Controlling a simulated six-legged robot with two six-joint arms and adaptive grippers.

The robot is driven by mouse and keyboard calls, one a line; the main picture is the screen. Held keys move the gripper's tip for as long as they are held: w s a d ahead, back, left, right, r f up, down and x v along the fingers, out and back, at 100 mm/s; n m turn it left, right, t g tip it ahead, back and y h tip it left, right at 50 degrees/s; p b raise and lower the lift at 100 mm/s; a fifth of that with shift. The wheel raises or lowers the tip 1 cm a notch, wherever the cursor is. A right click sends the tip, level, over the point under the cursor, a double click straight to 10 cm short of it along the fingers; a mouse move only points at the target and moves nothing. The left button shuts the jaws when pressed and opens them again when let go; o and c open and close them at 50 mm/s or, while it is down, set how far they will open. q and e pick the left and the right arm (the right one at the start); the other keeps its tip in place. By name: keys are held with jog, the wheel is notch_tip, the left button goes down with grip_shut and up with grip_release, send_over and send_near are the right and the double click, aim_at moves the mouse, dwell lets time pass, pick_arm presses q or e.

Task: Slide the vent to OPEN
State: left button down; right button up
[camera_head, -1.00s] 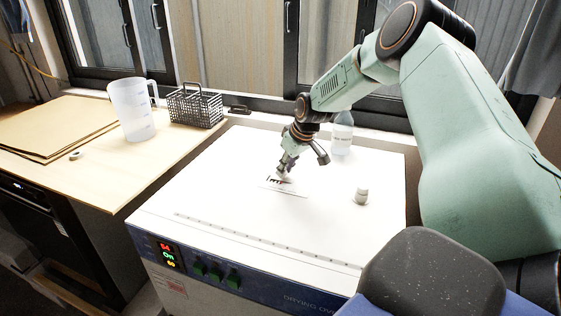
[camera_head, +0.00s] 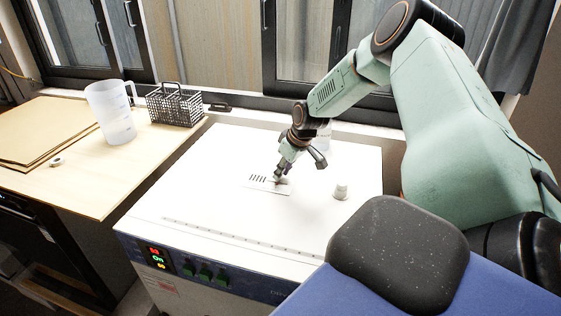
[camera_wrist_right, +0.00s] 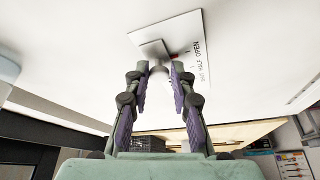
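The vent is a small white plate (camera_head: 268,189) with dark slots on the white top of the drying oven (camera_head: 200,200). In the head view the slots show to the left of my right gripper (camera_head: 279,178). The grey slider (camera_wrist_right: 151,50) lies by the fingertips. My left gripper is not in view.
A white cap-like fitting (camera_head: 341,190) stands on the oven top, right of the vent. A clear bottle (camera_head: 323,137) stands behind my right gripper. A plastic jug (camera_head: 112,112) and a wire basket (camera_head: 174,107) stand on the left bench. The oven top's front is clear.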

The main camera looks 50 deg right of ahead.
jog(key=o, duration=0.4)
jog(key=shift+s+d+r, duration=0.1)
jog(key=shift+d, duration=0.1)
jog(key=shift+w+a+r, duration=0.15)
jog(key=shift+w, duration=0.1)
jog(key=v, duration=1.1)
jog(key=shift+s+r, duration=0.3)
dwell(0.4)
